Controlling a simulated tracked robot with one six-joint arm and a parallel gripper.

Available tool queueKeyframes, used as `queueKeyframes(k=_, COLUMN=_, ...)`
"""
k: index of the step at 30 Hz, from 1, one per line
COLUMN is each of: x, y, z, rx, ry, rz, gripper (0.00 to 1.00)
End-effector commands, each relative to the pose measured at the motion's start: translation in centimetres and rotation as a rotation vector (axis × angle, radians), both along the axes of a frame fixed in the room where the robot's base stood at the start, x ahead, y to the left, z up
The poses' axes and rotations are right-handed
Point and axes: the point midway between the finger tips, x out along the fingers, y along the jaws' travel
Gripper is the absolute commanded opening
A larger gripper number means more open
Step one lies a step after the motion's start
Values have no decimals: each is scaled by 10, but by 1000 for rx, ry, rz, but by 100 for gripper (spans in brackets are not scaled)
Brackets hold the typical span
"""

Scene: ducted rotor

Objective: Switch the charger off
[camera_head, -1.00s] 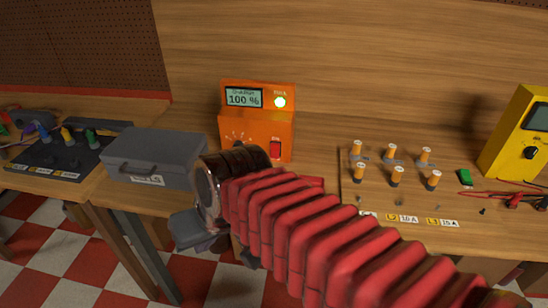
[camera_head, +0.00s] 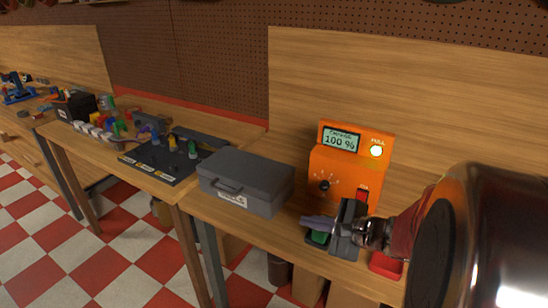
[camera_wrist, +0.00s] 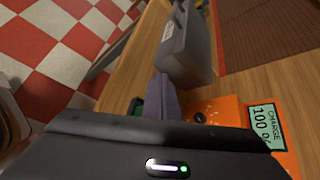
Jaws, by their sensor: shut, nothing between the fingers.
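The orange charger (camera_head: 335,172) stands on the bench against the wooden back panel. Its display (camera_head: 340,141) reads 100 %, and a lamp (camera_head: 376,151) glows under the word FULL. A red switch (camera_head: 362,197) is low on the right of its front, partly hidden behind my gripper; its position cannot be told. A dark knob (camera_head: 324,186) is left of it. My gripper (camera_head: 306,220) is shut and empty, in front of the charger's lower part, fingers pointing left. In the wrist view its fingers (camera_wrist: 161,84) point at the toolbox, and the charger (camera_wrist: 232,115) shows at right, its switch hidden.
A grey toolbox (camera_head: 245,180) stands just left of the charger. A green item (camera_head: 318,238) lies below my fingers, and a red tray (camera_head: 386,265) sits at the front edge. A dark board with coloured plugs (camera_head: 160,165) is on the left bench.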

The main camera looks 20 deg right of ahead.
Motion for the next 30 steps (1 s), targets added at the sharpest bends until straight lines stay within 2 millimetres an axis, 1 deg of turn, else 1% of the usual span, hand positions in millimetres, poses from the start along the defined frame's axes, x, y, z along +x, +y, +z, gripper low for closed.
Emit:
queueKeyframes(k=1, x=0, y=-25, z=-5, rx=56, ry=-8, rz=-92, gripper=0)
queueKeyframes(k=2, x=0, y=-38, z=-7, rx=87, ry=-17, rz=-143, gripper=0)
queueKeyframes(k=3, x=-1, y=-56, z=-10, rx=125, ry=-28, rz=-210, gripper=0)
queueKeyframes(k=6, x=-6, y=-95, z=-16, rx=204, ry=-55, rz=-354, gripper=0)
queueKeyframes(k=9, x=-12, y=-121, z=-21, rx=251, ry=-74, rz=-448, gripper=0)
queueKeyframes(k=10, x=-13, y=-126, z=-21, rx=260, ry=-79, rz=-466, gripper=0)
queueKeyframes(k=12, x=-15, y=-133, z=-22, rx=274, ry=-85, rz=-493, gripper=0)
queueKeyframes(k=14, x=-15, y=-135, z=-23, rx=278, ry=-87, rz=-501, gripper=0)
queueKeyframes(k=24, x=-15, y=-135, z=-23, rx=277, ry=-87, rz=-500, gripper=0)
queueKeyframes(k=30, x=-10, y=-141, z=-26, rx=277, ry=-86, rz=-498, gripper=0)
